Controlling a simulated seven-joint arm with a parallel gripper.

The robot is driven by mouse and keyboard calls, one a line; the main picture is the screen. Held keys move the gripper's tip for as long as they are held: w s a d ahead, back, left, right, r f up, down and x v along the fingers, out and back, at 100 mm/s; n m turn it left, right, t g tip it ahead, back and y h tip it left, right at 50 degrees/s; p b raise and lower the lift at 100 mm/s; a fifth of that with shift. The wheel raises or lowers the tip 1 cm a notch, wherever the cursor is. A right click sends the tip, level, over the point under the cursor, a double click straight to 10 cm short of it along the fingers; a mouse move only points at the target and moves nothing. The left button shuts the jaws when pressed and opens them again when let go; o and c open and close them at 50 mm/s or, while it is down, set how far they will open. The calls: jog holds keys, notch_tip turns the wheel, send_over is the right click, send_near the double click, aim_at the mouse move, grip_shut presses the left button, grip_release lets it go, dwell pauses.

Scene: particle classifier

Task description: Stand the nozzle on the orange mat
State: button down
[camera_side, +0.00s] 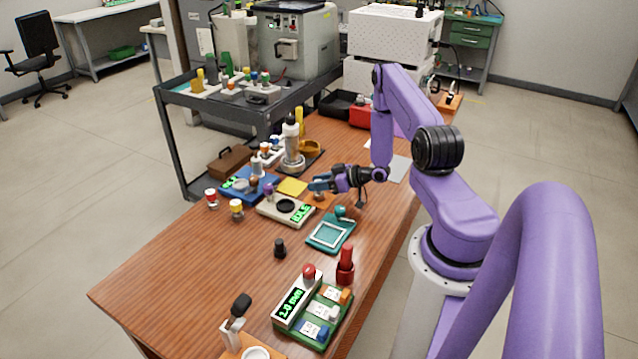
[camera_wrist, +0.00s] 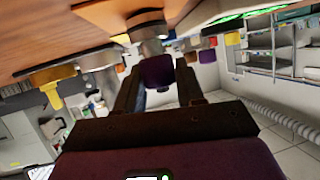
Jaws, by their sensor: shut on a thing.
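My gripper (camera_side: 318,185) reaches low over the middle of the table in the side view. In the wrist view its two dark fingers (camera_wrist: 160,84) are shut on the nozzle, a small grey round piece (camera_wrist: 147,28) with a dark purple part between the fingers. In the side view the fingers mostly hide the nozzle. The orange mat (camera_side: 327,199) lies under my gripper, partly covered by it, and its orange surface shows at the top of the wrist view (camera_wrist: 103,14). The nozzle's grey end is at the mat's surface or just above it; I cannot tell whether they touch.
A scale reading IDLE (camera_side: 277,211) and a yellow pad (camera_side: 292,187) are left of the mat. A teal tray (camera_side: 331,233) is in front. A tall grey device (camera_side: 292,150) stands behind. Bare tabletop (camera_side: 215,260) lies at the front left.

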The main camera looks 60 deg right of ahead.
jog(key=shift+f, duration=0.1)
jog(key=c, duration=0.7)
grip_release()
